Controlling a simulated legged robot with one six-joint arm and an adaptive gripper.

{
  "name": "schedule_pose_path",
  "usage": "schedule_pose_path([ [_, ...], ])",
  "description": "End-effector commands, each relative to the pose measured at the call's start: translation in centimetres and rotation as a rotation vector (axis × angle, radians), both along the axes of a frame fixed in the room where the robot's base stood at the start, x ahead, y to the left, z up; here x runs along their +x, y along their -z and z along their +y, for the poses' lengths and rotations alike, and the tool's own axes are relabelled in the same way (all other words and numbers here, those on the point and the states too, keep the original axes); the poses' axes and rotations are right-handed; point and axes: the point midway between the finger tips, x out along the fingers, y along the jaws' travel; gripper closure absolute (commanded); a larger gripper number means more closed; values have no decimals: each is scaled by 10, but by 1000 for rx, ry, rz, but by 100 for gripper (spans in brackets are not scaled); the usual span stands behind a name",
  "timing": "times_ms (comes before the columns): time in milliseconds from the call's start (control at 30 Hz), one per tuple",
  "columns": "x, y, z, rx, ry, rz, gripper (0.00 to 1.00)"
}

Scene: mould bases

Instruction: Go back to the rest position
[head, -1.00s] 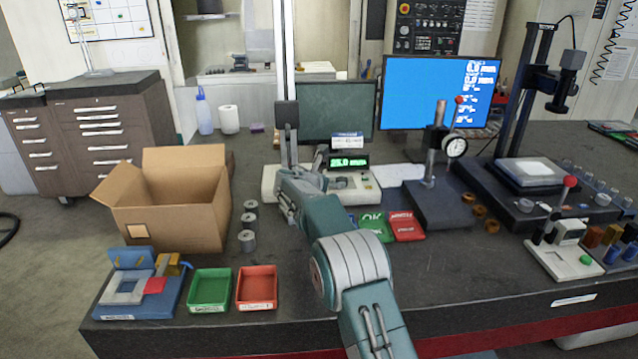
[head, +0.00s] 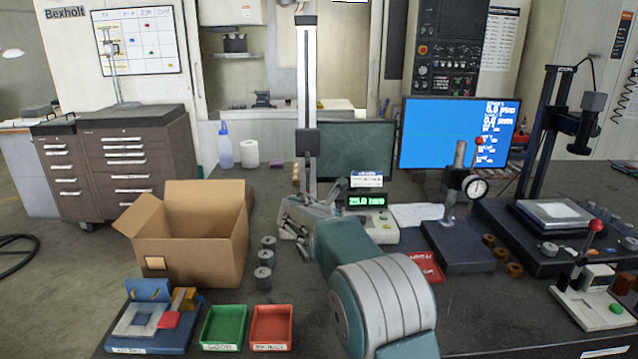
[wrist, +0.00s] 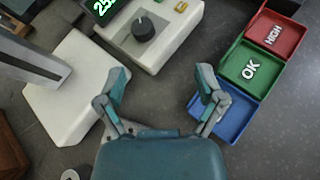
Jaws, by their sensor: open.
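My gripper (wrist: 162,95) is open in the wrist view, with nothing between its fingers. It hangs over the dark bench top in front of the white height gauge (wrist: 155,30) with the green digital readout. In the head view my teal arm reaches forward to the gauge (head: 378,228), and the gripper is small and partly hidden there beside the gauge's column. The blue tray (wrist: 232,115), green OK tray (wrist: 250,68) and red HIGH tray (wrist: 277,30) lie to the gripper's right in the wrist view.
An open cardboard box (head: 190,250) stands at the left. Several grey metal cylinders (head: 264,278) stand beside it. Green (head: 222,325) and red (head: 271,325) trays lie at the front. A dial gauge stand (head: 460,240) is to the right of my arm.

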Motion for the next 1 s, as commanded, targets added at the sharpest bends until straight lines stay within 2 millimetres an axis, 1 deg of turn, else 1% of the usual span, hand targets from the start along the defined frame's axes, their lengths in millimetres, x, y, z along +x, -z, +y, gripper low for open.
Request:
schedule_pose_path([
  [33, -15, -15, -11, 68, 43, -26, 13],
  [167, -54, -38, -31, 250, 160, -88, 13],
  [200, -66, -44, -37, 303, 198, -107, 13],
  [367, -120, -63, -56, 516, 354, -184, 13],
  [400, -134, -67, -60, 568, 393, -204, 13],
  [467, -155, -72, -65, 645, 455, -233, 13],
  [500, -170, -75, -69, 696, 497, -253, 13],
  [633, -218, -81, -77, 860, 636, -316, 13],
  [767, -266, -82, -81, 1018, 780, -378, 13],
  [800, -281, -81, -82, 1067, 827, -397, 13],
  [967, -340, -74, -82, 1254, 1017, -471, 13],
  [1000, -355, -71, -82, 1299, 1066, -489, 13],
])
